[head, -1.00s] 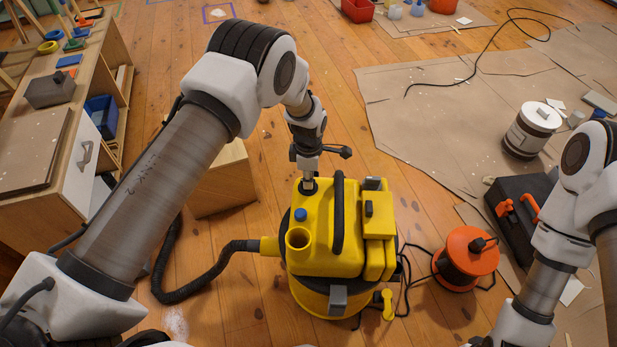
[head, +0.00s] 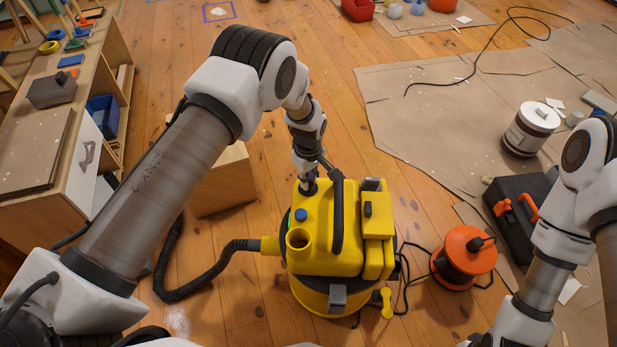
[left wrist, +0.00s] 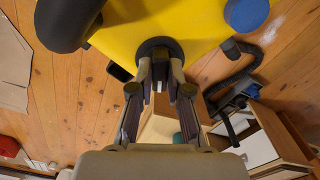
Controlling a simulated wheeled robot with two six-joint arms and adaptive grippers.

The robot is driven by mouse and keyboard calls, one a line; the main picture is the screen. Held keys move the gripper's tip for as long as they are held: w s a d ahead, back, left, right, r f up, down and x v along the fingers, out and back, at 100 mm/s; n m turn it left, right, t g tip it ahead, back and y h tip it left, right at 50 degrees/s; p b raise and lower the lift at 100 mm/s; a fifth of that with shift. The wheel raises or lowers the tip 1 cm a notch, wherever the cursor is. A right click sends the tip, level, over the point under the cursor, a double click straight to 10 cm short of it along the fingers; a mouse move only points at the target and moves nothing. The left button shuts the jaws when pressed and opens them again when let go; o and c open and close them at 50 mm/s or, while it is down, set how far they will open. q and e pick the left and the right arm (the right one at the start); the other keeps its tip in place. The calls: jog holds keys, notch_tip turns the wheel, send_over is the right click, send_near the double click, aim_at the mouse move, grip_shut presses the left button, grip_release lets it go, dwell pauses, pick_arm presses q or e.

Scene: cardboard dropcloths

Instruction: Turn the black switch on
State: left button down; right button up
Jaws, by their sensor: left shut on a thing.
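A yellow vacuum cleaner (head: 325,250) stands on the wooden floor in front of me. My left gripper (head: 308,178) points down at the far left part of its top and is shut on the black switch (head: 309,188). In the left wrist view, the fingers (left wrist: 160,78) close on the round black switch (left wrist: 158,46) on the yellow top. Its exact angle is mostly hidden by the fingers. A green spot shows on the vacuum's left side. My right arm is at the right edge, its gripper out of view.
A black handle (head: 338,215) and a blue cap (head: 301,214) are close to the switch. A black hose (head: 190,285) runs left. An orange cable reel (head: 463,257) and a black toolbox (head: 520,205) stand right. A wooden shelf (head: 85,130) is at left.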

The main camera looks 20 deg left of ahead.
pick_arm(q)
jog(key=shift+m, duration=1.2)
jog(key=c, duration=1.1)
grip_release()
notch_tip(320, 180, up, 12)
jog(key=shift+f, duration=0.1)
